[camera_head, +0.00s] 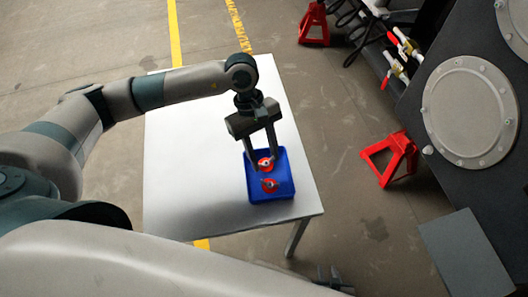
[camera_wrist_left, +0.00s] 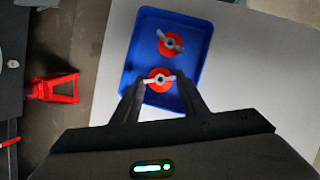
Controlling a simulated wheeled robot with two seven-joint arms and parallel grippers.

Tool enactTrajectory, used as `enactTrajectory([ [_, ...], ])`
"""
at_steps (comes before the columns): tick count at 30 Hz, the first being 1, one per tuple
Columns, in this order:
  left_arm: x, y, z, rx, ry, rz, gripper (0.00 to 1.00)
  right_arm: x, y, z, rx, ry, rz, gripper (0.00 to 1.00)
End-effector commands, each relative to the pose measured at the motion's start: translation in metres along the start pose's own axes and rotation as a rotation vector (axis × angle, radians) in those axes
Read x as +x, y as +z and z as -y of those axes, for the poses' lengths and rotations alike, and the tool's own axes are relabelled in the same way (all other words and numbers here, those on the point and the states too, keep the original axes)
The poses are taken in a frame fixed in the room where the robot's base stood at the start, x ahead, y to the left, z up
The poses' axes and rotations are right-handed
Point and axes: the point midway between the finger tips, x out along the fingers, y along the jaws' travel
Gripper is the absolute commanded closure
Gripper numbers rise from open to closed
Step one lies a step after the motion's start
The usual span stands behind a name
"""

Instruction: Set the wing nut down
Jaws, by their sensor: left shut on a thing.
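A blue tray (camera_head: 286,191) lies on the white table; it also shows in the left wrist view (camera_wrist_left: 194,22). My left gripper (camera_head: 264,164) reaches down over the tray's far half and is shut on a wing nut (camera_wrist_left: 160,80), which has pale wings and a red round base. The wing nut's two wings span the gap between the fingertips (camera_wrist_left: 160,83). I cannot tell whether its base touches the tray floor. A second, similar wing nut (camera_head: 270,185) lies in the tray's near half, clear of the fingers. My right gripper (camera_head: 334,277) shows small and dark at the bottom edge.
The white table (camera_head: 200,150) is bare around the tray, with most free room to its left. Red stands (camera_head: 392,158) are on the floor to the right. A dark chassis with a round grey cover (camera_head: 468,110) fills the right side.

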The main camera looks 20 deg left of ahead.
Motion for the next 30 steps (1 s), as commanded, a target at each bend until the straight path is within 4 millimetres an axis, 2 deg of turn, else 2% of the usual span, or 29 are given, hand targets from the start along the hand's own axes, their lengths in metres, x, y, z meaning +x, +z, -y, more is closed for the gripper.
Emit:
enactTrajectory([
  [15, 0.0044, -0.002, -0.0003, 0.0, 0.001, -0.001, 0.93, 0.0022, 0.0049, -0.003, 0.001, 0.004, 0.019, 0.69],
  [16, 0.0038, -0.0017, -0.0002, 0.0, 0.001, -0.001, 0.56, 0.0015, 0.0048, -0.0036, 0.001, 0.005, 0.022, 0.69],
  [18, 0.0035, -0.0016, -0.0002, 0.0, 0.0, -0.001, 0.42, 0.0011, 0.0044, -0.0044, 0.0, 0.005, 0.021, 0.69],
  [30, 0.0023, -0.0011, -0.0001, 0.0, 0.0, -0.001, 0.42, -0.0002, 0.0025, -0.0046, 0.0, 0.005, 0.015, 0.69],
])
